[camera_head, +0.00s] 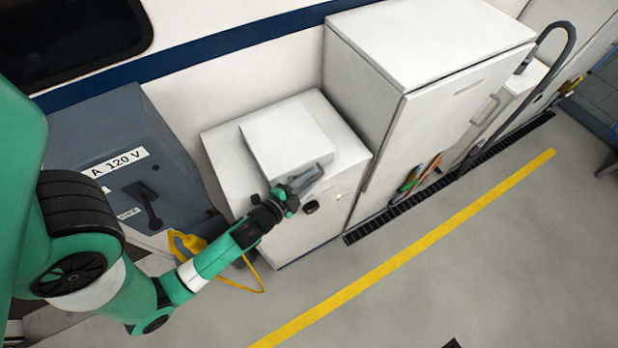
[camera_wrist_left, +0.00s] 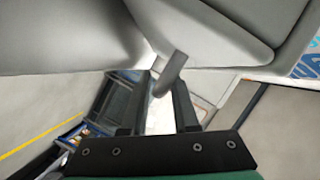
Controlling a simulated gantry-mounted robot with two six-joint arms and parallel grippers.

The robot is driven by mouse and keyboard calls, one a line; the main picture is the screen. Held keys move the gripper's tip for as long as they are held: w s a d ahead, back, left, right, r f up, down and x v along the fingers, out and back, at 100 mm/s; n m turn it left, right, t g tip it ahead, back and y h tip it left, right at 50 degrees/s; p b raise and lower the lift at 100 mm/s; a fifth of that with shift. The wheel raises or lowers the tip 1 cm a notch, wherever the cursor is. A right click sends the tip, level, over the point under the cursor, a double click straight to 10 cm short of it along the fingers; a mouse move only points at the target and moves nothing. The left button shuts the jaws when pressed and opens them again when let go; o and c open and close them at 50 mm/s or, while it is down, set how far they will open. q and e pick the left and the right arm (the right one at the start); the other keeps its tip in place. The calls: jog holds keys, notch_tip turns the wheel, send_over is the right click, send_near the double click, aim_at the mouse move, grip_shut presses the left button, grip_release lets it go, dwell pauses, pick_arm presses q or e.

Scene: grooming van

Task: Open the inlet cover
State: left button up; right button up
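A low white cabinet (camera_head: 222,160) stands against the van wall, with a raised white cover (camera_head: 280,137) on its top. I take this to be the inlet cover; it looks closed. My left gripper (camera_head: 305,180) is at the cover's front right edge. In the left wrist view, the two dark fingers (camera_wrist_left: 161,88) are apart. A grey lever-like handle (camera_wrist_left: 174,72) hangs from a pale panel (camera_wrist_left: 205,35) and shows between the fingers. I cannot tell whether they touch it. My right gripper is not in view.
A grey box labelled "A 120 V" (camera_head: 110,120) with a dark lever stands at left. A tall white cabinet (camera_head: 430,60) stands right of the low one. A yellow cable (camera_head: 190,242) hangs near my arm. The floor beyond the yellow line (camera_head: 430,225) is clear.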

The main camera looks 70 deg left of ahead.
pick_arm(q)
grip_shut()
dwell(1.1)
